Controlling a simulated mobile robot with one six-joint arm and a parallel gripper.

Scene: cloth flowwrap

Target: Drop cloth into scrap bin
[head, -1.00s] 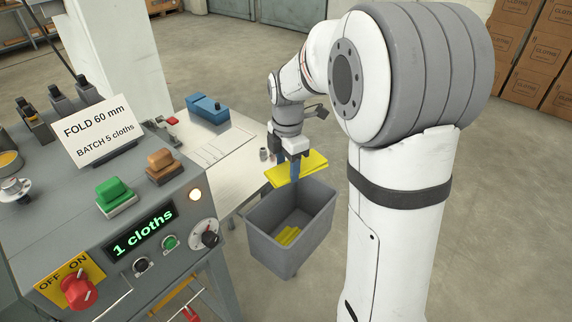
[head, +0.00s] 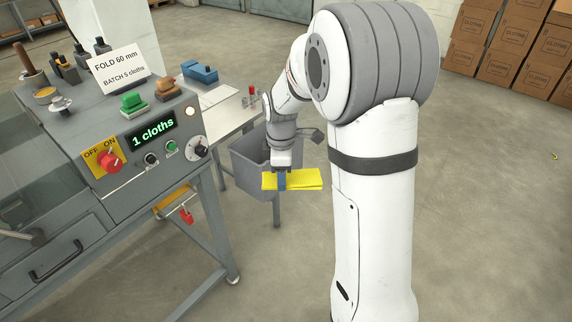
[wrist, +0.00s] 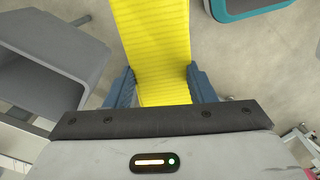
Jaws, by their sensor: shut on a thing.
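My gripper (head: 281,183) is shut on a folded yellow cloth (head: 306,180), which sticks out flat to the right in the head view. In the wrist view the cloth (wrist: 155,40) runs up from between the two blue fingers of my gripper (wrist: 160,90). The grey scrap bin (head: 247,176) stands behind and left of the cloth in the head view, partly hidden by my arm. In the wrist view the bin (wrist: 75,38) is at the left, apart from the cloth, which is not over its opening. The bin's contents are hidden now.
The grey machine (head: 150,190) with its control panel and a work table (head: 232,115) stand left of the bin. A teal-rimmed object (wrist: 250,10) shows in the wrist view. Cartons (head: 500,50) stand at the back right. A small yellow piece (head: 555,156) lies on the otherwise clear floor at right.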

